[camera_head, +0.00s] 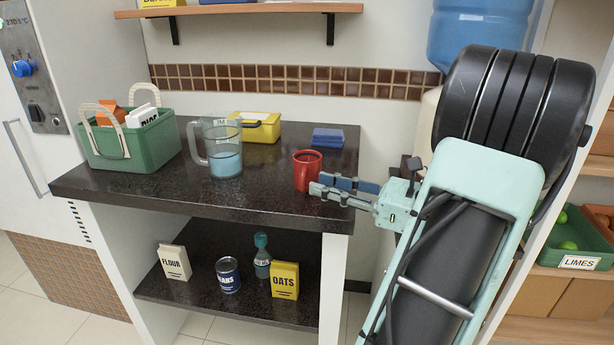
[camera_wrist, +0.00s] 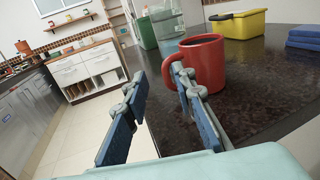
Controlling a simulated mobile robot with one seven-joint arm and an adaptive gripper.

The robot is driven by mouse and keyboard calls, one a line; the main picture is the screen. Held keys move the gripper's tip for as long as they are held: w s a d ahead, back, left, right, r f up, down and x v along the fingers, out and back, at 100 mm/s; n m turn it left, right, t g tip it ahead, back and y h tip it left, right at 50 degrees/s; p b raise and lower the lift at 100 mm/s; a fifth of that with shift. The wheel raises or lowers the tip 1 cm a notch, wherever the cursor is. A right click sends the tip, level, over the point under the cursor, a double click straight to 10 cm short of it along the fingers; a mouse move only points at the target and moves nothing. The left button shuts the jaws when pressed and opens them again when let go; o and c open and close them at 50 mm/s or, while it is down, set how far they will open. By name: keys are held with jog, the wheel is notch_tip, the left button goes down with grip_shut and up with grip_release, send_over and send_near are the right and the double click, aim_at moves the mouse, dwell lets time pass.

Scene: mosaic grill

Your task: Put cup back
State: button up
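The red cup (camera_head: 307,170) stands upright on the dark countertop (camera_head: 270,199) near its right end. In the wrist view the red cup (camera_wrist: 207,60) is just beyond my right finger, with its handle toward the left. My gripper (camera_head: 318,183) is at the counter's front right edge, just in front of the cup. In the wrist view my gripper (camera_wrist: 158,75) has its fingers apart with nothing between them. The right fingertip overlaps the cup's handle; I cannot tell whether it touches or passes through it.
A clear pitcher (camera_head: 223,150) with blue liquid, a green basket (camera_head: 135,145), a yellow box (camera_head: 262,130) and folded blue cloths (camera_head: 328,138) stand on the counter. A wall shelf (camera_head: 250,9) is above. A lower shelf (camera_head: 200,288) holds several groceries.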

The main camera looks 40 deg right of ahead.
jog(key=v, duration=0.6)
jog(key=shift+p, duration=0.4)
